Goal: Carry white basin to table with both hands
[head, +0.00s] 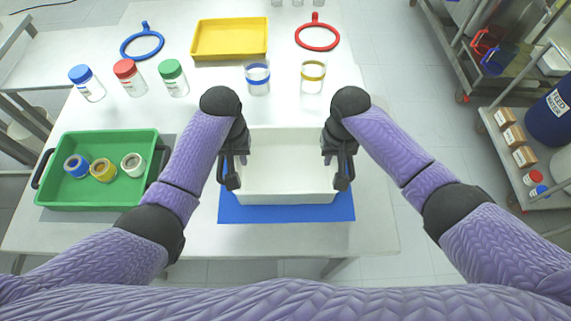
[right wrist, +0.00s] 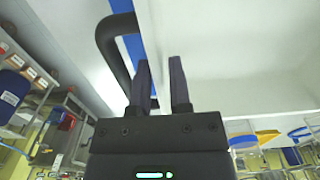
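The white basin (head: 288,165) is in the middle of the head view, above the front of the table, over a blue mat (head: 285,214). I cannot tell whether it touches the mat. My left gripper (head: 231,180) points down at the basin's left rim; its fingers are too small and dark to read. My right gripper (head: 342,181) is at the right rim. In the right wrist view its fingers (right wrist: 161,85) stand a narrow gap apart with the basin wall between them, and look closed on it. A black handle (right wrist: 112,45) curves beside the left finger there.
Capped jars (head: 127,80), a yellow tray (head: 230,40), blue (head: 142,56) and red (head: 317,48) rings and two banded glasses (head: 313,78) lie behind. A loaded shelf (head: 520,190) stands right, across floor.

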